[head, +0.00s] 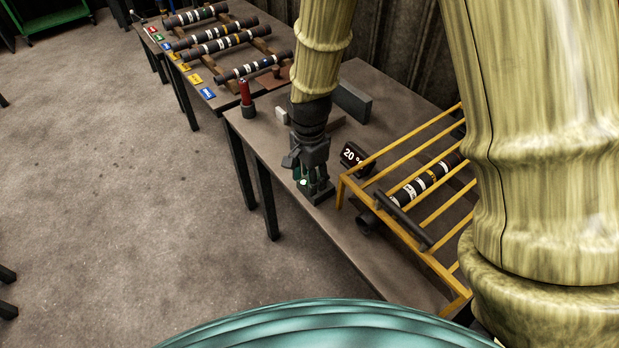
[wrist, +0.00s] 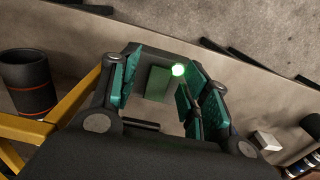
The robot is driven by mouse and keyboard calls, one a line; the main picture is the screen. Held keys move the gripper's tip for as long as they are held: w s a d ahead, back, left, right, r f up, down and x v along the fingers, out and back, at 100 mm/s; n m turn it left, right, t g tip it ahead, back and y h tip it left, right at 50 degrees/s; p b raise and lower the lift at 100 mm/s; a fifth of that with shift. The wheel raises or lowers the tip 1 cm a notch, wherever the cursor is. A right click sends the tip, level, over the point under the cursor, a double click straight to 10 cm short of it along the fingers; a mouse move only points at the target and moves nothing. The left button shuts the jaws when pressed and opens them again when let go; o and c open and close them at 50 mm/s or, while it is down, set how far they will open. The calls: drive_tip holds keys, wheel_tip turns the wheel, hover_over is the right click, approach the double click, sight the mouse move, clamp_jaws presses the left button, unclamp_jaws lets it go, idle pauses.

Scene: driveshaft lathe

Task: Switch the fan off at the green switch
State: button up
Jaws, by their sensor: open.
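In the head view the dark switch box (head: 320,194) stands near the table's front edge, largely hidden by my gripper. My gripper (head: 312,182) points down over the box. In the wrist view my gripper (wrist: 163,82) is open, with teal finger pads on both sides of the switch and nothing held. I cannot tell whether a finger touches it. The fan cannot be made out.
A yellow rack (head: 405,240) with a banded dark shaft (head: 425,182) stands close on the right. A display reading 20 (head: 352,156) is between them. A red-topped dark post (head: 246,97) and a grey block (head: 352,101) are on the table. More shafts lie on the far table (head: 237,110).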

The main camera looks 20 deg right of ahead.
drive_tip(key=shift+w+f, duration=0.25)
drive_tip(key=shift+f, duration=0.55)
drive_tip(key=shift+s+r, duration=0.1)
drive_tip(key=shift+s, duration=0.05)
drive_tip(key=shift+c, duration=1.1)
drive_tip(key=c, duration=0.8)
drive_tip(key=shift+d+r+g+y+p, duration=0.2)
drive_tip(key=shift+g+y+p, duration=0.1)
drive_tip(key=shift+y+p, duration=0.7)
drive_tip(key=shift+w+d+g+y+p, duration=0.2)
drive_tip(key=shift+w+g+y+p, duration=0.1)
drive_tip(key=shift+y+p, duration=0.4)
drive_tip(key=o, duration=1)
drive_tip(key=shift+s, duration=0.1)
